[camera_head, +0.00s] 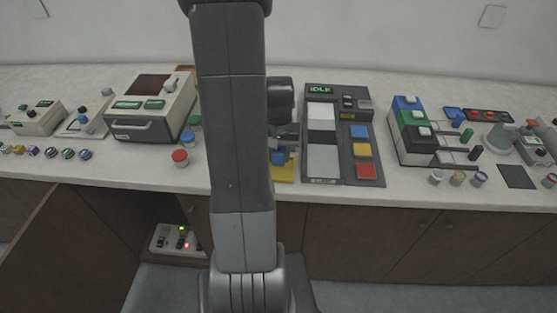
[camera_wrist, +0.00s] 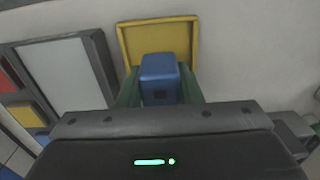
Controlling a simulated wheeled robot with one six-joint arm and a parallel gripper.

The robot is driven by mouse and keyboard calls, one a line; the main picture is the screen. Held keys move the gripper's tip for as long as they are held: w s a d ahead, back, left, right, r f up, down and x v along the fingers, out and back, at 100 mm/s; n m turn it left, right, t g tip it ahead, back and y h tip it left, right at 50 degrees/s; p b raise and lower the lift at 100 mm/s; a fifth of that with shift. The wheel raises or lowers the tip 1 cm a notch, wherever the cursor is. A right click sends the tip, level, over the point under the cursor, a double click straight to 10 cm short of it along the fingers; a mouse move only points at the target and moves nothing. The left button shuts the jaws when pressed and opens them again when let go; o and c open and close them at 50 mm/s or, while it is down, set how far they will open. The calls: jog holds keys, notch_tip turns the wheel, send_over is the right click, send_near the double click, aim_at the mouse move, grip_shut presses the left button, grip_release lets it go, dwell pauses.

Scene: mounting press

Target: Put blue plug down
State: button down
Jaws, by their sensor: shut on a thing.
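The blue plug (camera_wrist: 160,77) is a small blue block held between the green fingers of my gripper (camera_wrist: 160,92) in the wrist view. In the head view the blue plug (camera_head: 278,157) shows just right of my arm, low over a yellow tray (camera_head: 284,174). The yellow tray (camera_wrist: 125,44) has a raised rim and lies just beyond the plug in the wrist view. I cannot tell whether the plug touches the tray. My arm hides part of the tray in the head view.
A dark panel (camera_head: 375,140) with a display and blue, yellow and red blocks stands right of the tray. The counter's front edge is close to the tray.

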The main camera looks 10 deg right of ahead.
aim_at(279, 162)
jog(key=shift+f, duration=1.6)
jog(key=shift+f, duration=0.25)
jog(key=c, duration=1)
grip_release()
jog(key=shift+r, duration=0.1)
notch_tip(279, 162, up, 12)
jog(key=shift+r, duration=0.2)
jog(key=shift+f, duration=0.1)
